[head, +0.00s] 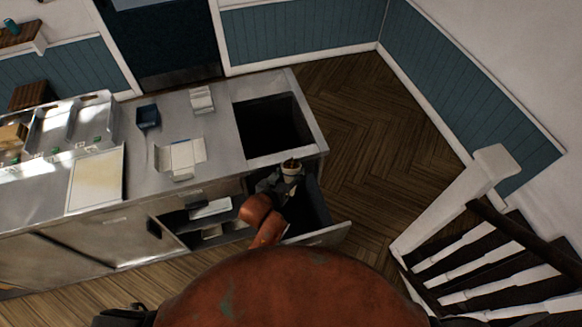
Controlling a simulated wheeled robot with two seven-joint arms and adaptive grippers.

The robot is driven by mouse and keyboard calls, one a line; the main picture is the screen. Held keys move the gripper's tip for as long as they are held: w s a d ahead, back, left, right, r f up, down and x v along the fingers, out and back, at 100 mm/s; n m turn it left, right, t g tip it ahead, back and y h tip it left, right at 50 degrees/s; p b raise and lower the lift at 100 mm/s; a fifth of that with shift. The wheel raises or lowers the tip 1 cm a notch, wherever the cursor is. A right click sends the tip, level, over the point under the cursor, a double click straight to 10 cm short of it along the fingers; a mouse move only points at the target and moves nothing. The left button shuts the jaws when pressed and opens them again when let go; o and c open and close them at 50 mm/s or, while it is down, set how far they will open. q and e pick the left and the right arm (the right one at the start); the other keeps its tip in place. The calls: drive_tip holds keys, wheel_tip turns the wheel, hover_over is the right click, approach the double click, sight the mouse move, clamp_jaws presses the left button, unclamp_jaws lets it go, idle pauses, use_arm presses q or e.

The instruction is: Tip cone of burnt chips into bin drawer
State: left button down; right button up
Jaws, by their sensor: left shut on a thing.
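My left gripper (283,176) is shut on the cone of burnt chips (291,172), a small pale cup with dark content at its top. The cone looks about upright. It is held over the back part of the open bin drawer (325,236), which is pulled out from the counter front and dark inside. My left arm covers part of the drawer. My right gripper does not show clearly.
The steel counter (215,125) has a dark square opening (270,124) at its right end. An open shelf (205,212) is left of the drawer. A stair railing (450,205) stands at right.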

use_arm(q)
drive_tip(key=shift+w+f+n+g+y+p, duration=0.15)
drive_tip(key=shift+f+n+g+p, duration=0.25)
drive_tip(key=shift+g+p, duration=1.5)
drive_tip(key=shift+f+n+g+y+p, duration=0.3)
drive_tip(key=shift+g+p, duration=0.5)
drive_tip(key=shift+p, duration=2.05)
drive_tip(key=f+g, duration=0.1)
drive_tip(key=w+f+g, duration=0.1)
drive_tip(key=g, duration=0.1)
drive_tip(key=shift+f+n+g+b, duration=0.3)
drive_tip(key=shift+f+b, duration=0.05)
drive_tip(key=shift+b, duration=0.05)
drive_tip(key=shift+w+f+n+g, duration=0.25)
drive_tip(key=shift+f+n+g, duration=0.15)
drive_tip(key=shift+f+g, duration=0.85)
drive_tip(key=shift+r+g, duration=0.25)
